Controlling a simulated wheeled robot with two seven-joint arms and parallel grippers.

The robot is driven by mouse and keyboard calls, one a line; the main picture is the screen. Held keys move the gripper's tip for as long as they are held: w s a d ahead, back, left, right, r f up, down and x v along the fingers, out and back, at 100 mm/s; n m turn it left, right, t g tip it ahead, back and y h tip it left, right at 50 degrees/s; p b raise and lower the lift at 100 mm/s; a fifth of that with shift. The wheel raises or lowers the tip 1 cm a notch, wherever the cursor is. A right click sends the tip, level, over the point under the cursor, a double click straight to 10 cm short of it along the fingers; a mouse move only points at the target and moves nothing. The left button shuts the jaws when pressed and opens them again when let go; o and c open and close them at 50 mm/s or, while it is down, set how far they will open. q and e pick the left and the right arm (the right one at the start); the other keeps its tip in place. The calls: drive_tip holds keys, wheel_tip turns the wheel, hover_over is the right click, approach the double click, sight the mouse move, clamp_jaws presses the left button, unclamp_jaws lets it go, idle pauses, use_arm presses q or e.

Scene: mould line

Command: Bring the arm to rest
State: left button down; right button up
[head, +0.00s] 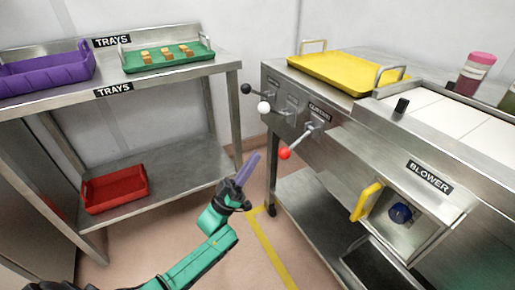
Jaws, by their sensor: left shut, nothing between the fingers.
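My left arm reaches in from the bottom, teal and black. Its gripper (253,159) is shut with nothing between its fingers. The fingers point up and to the right, over the floor in the gap between the tray shelf (190,75) and the steel machine bench (350,130). In the picture the gripper is below and left of the red-knobbed lever (285,153), and it looks apart from it. My right gripper is not in view.
The shelf holds a purple tray (45,78), a green tray (140,67) with several small brown pieces, and a red tray (115,190) below. The bench has a yellow tray (345,72), black and white knobs, a pink-lidded jar (478,72) and a yellow blower handle (367,201).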

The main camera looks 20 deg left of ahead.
use_arm(q)
drive_tip(key=f, duration=0.1)
drive_tip(key=s+f, duration=0.1)
drive_tip(key=f, duration=0.1)
drive_tip(key=shift+s+a, duration=0.2)
drive_tip(key=shift+a, duration=0.2)
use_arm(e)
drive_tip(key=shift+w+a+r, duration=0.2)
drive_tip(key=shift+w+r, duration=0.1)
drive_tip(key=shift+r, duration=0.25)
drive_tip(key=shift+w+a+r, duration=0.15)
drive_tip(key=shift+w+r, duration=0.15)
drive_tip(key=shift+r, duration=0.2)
